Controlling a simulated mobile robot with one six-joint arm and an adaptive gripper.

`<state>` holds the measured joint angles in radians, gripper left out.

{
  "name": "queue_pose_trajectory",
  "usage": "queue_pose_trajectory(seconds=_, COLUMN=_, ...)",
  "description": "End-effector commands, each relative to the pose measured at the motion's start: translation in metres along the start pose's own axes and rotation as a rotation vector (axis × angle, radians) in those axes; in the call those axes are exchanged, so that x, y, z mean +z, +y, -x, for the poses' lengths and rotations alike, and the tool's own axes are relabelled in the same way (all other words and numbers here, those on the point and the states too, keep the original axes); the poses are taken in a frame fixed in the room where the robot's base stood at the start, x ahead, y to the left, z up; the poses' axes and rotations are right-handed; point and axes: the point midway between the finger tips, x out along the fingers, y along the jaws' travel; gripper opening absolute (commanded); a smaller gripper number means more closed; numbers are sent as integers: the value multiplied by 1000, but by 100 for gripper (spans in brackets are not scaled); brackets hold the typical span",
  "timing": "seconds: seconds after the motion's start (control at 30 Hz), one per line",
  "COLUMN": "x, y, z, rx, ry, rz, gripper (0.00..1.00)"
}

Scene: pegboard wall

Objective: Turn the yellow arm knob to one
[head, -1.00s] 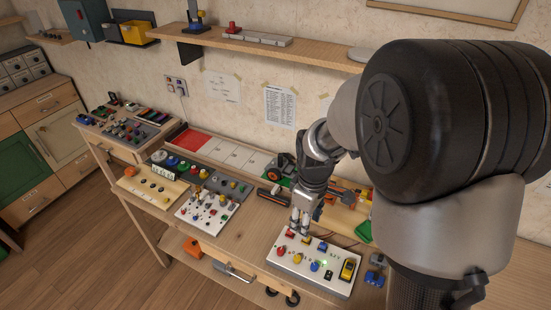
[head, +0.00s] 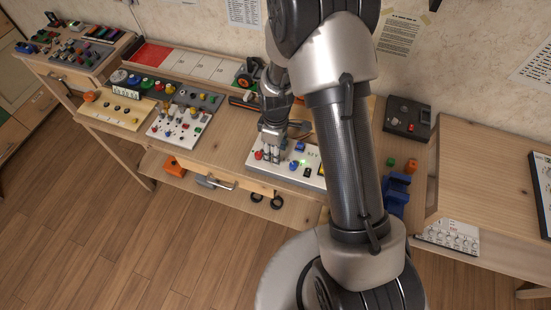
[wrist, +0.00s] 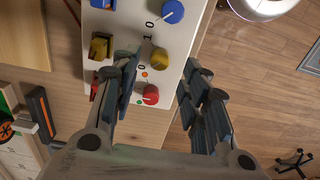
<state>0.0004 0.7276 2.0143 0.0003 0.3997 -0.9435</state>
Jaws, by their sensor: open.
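The white control panel (head: 310,183) lies on the workbench; it also fills the top of the wrist view (wrist: 125,22). The round yellow knob (wrist: 160,57) sits between a red knob (wrist: 150,95) and a blue knob (wrist: 172,11), with "0" and "1" marks printed beside the row. My gripper (wrist: 160,80) is open and empty, its fingers on both sides of the red knob, with the yellow knob just beyond. In the head view my gripper (head: 272,145) is over the panel's left part and hides the yellow knob. I cannot tell whether it touches anything.
A yellow rocker switch (wrist: 100,46) and a blue switch (wrist: 102,3) line the panel's other side. A second white panel with knobs (head: 180,128) stands to the left. A blue object (head: 396,190) stands right of my arm. Floor lies beyond the bench edge.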

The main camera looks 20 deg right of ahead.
Motion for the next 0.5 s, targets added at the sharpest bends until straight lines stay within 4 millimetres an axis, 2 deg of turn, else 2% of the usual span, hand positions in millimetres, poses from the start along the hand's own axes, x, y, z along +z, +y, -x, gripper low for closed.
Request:
queue_pose_trajectory(seconds=0.03, x=0, y=-1, z=-12, rx=-2, ry=-2, rz=0, gripper=41)
queue_pose_trajectory(seconds=0.2, x=0, y=0, z=-32, rx=-2, ry=-1, rz=0, gripper=41)
queue_pose_trajectory(seconds=0.5, x=0, y=0, z=-39, rx=1, ry=1, rz=0, gripper=41)
